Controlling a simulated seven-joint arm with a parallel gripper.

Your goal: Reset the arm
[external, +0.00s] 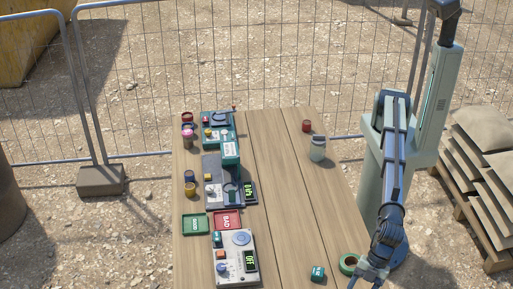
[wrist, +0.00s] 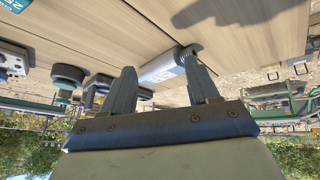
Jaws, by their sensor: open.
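My arm stands at the right side of the wooden table (external: 285,195) in the external view, bent downward. My gripper (external: 369,278) hangs low at the table's front right corner, close to a green ring-shaped roll (external: 349,264). In the wrist view my gripper (wrist: 160,62) shows two grey fingers spread apart. No object is gripped between them.
A teal block (external: 318,273) lies left of the roll. A grey-white jar (external: 317,149) and red can (external: 306,126) stand at the back right. Green (external: 195,224) and red (external: 228,220) trays and a control box (external: 235,258) occupy the left. The table's middle right is clear.

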